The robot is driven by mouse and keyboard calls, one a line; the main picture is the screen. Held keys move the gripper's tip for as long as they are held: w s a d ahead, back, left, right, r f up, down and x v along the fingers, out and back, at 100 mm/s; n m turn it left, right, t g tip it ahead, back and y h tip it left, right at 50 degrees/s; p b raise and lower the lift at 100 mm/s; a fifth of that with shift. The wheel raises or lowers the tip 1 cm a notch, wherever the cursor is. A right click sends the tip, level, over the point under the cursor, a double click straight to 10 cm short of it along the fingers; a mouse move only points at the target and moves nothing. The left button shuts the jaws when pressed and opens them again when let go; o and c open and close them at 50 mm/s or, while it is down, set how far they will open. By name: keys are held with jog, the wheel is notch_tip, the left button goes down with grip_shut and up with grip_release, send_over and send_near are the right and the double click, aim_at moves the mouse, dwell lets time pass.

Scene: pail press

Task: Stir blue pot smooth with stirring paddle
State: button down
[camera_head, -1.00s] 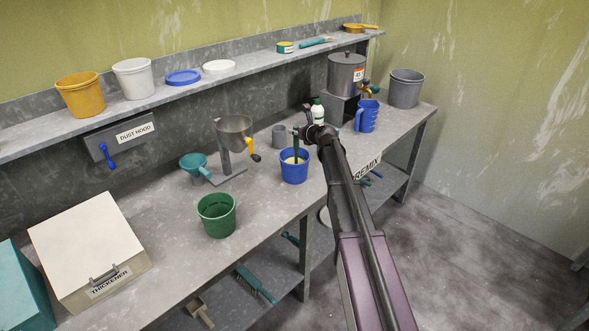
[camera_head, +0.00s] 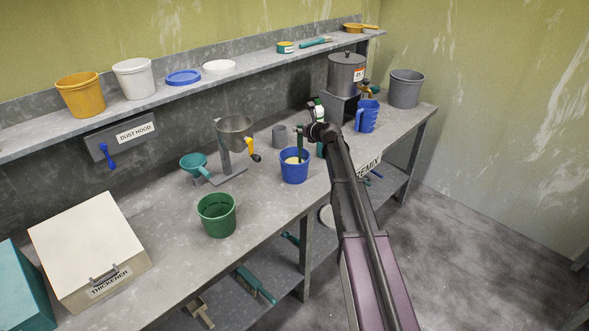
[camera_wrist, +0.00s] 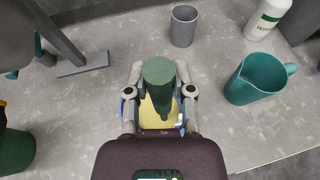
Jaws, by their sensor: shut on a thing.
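The blue pot (camera_head: 294,174) stands upright on the bench and holds pale yellow contents. The stirring paddle (camera_head: 299,149) is dark green and upright, its lower end inside the pot. My gripper (camera_head: 303,131) is above the pot and shut on the paddle's upper part. In the wrist view, the paddle's round green top (camera_wrist: 158,71) sits between the fingers of my gripper (camera_wrist: 160,92). Yellow contents (camera_wrist: 153,116) show below it, and the fingers and wrist hide most of the pot. The paddle's lower end is hidden in the contents.
A grey cup (camera_wrist: 184,26) and a teal jug (camera_wrist: 258,78) stand close to the pot. A steel hopper on a stand (camera_head: 235,135), a green bucket (camera_head: 217,214) and a blue jug (camera_head: 367,116) are also on the bench. Bare bench lies left of the pot.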

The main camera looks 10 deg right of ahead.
jog(key=shift+w+a, duration=0.1)
jog(key=shift+w, duration=1)
jog(key=shift+a, duration=0.1)
jog(key=shift+w+a, duration=0.2)
jog(key=shift+a, duration=0.3)
jog(key=shift+w+a, duration=0.2)
jog(key=shift+a, duration=0.25)
jog(key=shift+s+a, duration=0.65)
jog(key=shift+a, duration=0.2)
